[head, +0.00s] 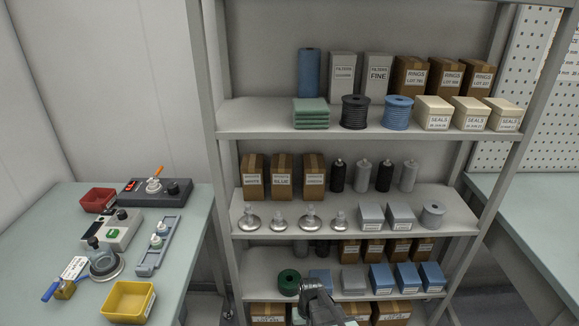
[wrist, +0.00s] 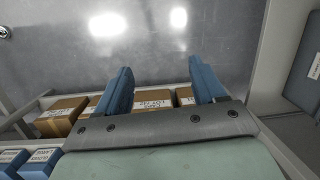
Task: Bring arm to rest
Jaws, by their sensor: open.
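My gripper (wrist: 160,66) shows in the wrist view with its two blue fingers spread apart and nothing between them. Beyond the fingers are a plain grey surface with bright reflections and a row of brown boxes (wrist: 155,98). In the head view, part of my arm (head: 318,302) rises from the bottom edge in front of the lower shelves of the rack. The fingers cannot be made out there.
The shelf rack (head: 360,132) is full of boxes, spools and bottles. On the left, a bench (head: 40,225) carries a yellow bin (head: 128,301), a red bin (head: 99,200) and several devices. Another bench (head: 525,230) at right is clear where visible.

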